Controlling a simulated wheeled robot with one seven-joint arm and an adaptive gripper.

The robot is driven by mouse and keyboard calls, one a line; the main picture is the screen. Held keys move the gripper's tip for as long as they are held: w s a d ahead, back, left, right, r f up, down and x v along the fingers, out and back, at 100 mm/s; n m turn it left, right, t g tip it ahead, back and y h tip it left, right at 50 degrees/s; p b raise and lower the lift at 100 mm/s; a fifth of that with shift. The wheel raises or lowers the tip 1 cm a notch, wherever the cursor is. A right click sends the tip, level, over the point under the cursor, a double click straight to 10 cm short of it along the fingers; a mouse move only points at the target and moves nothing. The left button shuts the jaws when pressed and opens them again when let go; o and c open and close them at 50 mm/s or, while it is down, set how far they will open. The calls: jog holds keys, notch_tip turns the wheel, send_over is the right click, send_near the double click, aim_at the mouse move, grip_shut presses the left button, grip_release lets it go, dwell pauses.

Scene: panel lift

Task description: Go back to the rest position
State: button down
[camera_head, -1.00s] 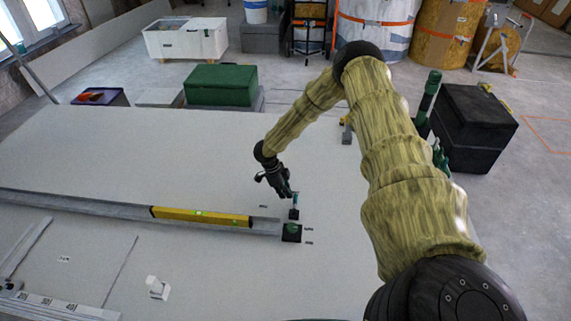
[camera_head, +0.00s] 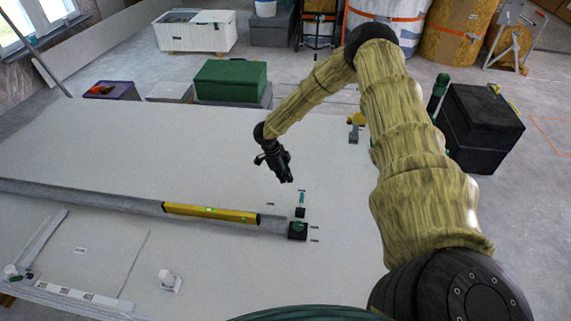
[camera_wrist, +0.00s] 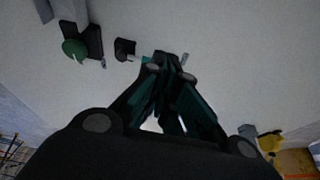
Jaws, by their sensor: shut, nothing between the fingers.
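My gripper (camera_head: 287,179) is shut and empty. It hangs above the large pale panel (camera_head: 200,150), pointing down, in the head view. Below and to the right of it in that view is a small black block with a teal upright part (camera_head: 301,206). Beside that sits a black square base with a green knob (camera_head: 298,229) at the end of the grey rail. In the wrist view, my gripper's fingers (camera_wrist: 167,75) are together. The green-knobbed base (camera_wrist: 76,46) and the small black block (camera_wrist: 124,48) lie beyond the fingertips to the upper left.
A yellow spirit level (camera_head: 211,212) lies along the grey rail (camera_head: 80,195). A small white object (camera_head: 169,281) stands on the front of the panel. Black cases (camera_head: 480,125) stand right, a green box (camera_head: 230,80) behind. The panel's back left is clear.

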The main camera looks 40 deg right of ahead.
jog(key=shift+a, duration=0.1)
jog(key=s+a+n+t+h+p, duration=0.1)
jog(key=s+a+n, duration=0.1)
jog(key=a+n, duration=0.1)
jog(key=s+a+n+t+h+p, duration=0.1)
jog(key=s+a+n+p, duration=0.1)
jog(key=a+n, duration=0.1)
jog(key=s+a+n+t+h+p, duration=0.1)
jog(key=s+a+n, duration=0.2)
jog(key=a+n, duration=0.1)
jog(key=shift+s+a+f, duration=0.1)
jog(key=shift+a+f, duration=0.1)
jog(key=shift+f, duration=0.1)
jog(key=s+a+r+n+y+p, duration=0.1)
jog(key=s+a+n, duration=0.4)
jog(key=s, duration=0.5)
jog(key=s+a+r+n+y+p, duration=0.2)
jog(key=s+a+r+n+p, duration=0.2)
jog(key=s, duration=0.7)
jog(key=s+a+r+n+y+p, duration=0.2)
jog(key=s+a+r+n, duration=0.2)
jog(key=s+a+n, duration=0.4)
jog(key=shift+s+a+r+p, duration=0.35)
jog(key=shift+s+a, duration=0.1)
jog(key=shift+s, duration=0.8)
